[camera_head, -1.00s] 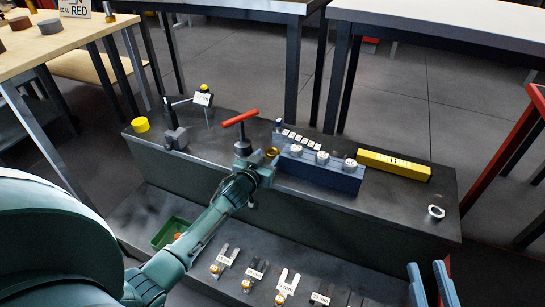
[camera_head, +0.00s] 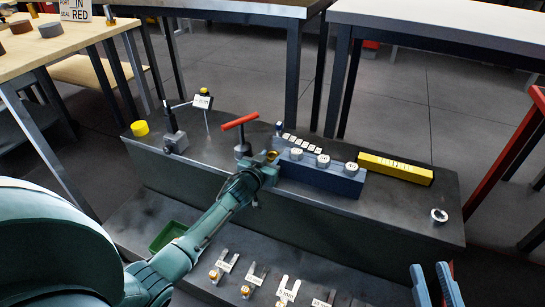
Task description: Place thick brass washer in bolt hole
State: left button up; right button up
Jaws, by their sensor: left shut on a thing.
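My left gripper (camera_head: 268,165) reaches across the bench from the left. It is shut on a small brass ring, the thick brass washer (camera_head: 271,155), which shows at its tip beside the left end of a blue-grey block (camera_head: 318,178). The gripper partly hides the washer, and I cannot tell whether it touches the block. The block carries several round, pale-topped pieces. I cannot make out the bolt hole. My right gripper (camera_head: 431,268) shows at the bottom right as two blue fingers spread apart, with nothing visible between them.
A red T-handle tool (camera_head: 240,121) stands just left of the block. A yellow bar (camera_head: 395,168) lies to the right, and a silver ring (camera_head: 439,215) near the bench's right end. A green bin (camera_head: 166,236) and several labelled parts are on the lower shelf. The bench's right end is mostly clear.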

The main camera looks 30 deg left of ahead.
pick_arm(q)
notch_tip(320, 180, up, 3)
jog(key=shift+r+p, duration=0.15)
jog(key=shift+p, duration=0.95)
notch_tip(320, 180, up, 7)
jog(key=p, duration=0.3)
pick_arm(e)
jog(key=shift+s+d+f+g+h, duration=0.1)
jog(key=shift+d+g+h, duration=0.4)
jog(key=shift+d+h, duration=0.4)
